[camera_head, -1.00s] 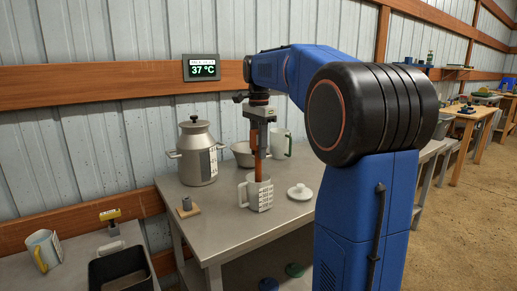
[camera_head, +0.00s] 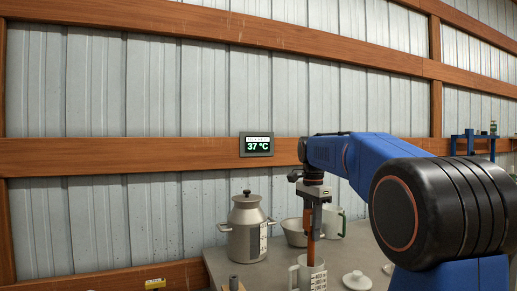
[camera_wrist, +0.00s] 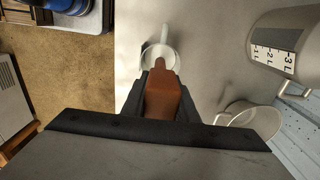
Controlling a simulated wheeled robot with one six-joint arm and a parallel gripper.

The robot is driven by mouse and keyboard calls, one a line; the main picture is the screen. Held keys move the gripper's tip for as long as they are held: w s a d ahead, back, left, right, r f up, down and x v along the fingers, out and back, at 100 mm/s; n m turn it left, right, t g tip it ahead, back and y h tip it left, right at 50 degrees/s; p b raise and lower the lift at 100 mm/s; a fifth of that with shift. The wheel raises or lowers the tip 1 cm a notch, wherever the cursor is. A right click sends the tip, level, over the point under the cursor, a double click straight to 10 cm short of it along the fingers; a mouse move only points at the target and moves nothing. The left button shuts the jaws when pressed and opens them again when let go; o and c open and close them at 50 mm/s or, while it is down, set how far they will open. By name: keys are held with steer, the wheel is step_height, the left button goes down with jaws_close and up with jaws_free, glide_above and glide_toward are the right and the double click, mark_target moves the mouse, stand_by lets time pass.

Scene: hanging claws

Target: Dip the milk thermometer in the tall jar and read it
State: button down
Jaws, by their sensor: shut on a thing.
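My gripper (camera_head: 312,203) is shut on the brown thermometer (camera_head: 311,248), which hangs upright below it. The thermometer's brown handle (camera_wrist: 164,96) shows between the fingers in the wrist view. Its lower end goes down at the mouth of a pale grey handled jar (camera_head: 317,279) with a white scale, and the tip is hidden there. The jar (camera_wrist: 152,51) also shows just past the handle in the wrist view. A wall display (camera_head: 257,146) reads 37 °C in green digits.
A lidded metal can (camera_head: 246,232) with a scale stands left of the jar on the grey table.

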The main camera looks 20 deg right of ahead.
steer(key=shift+r, duration=0.1)
steer(key=shift+r, duration=5.2)
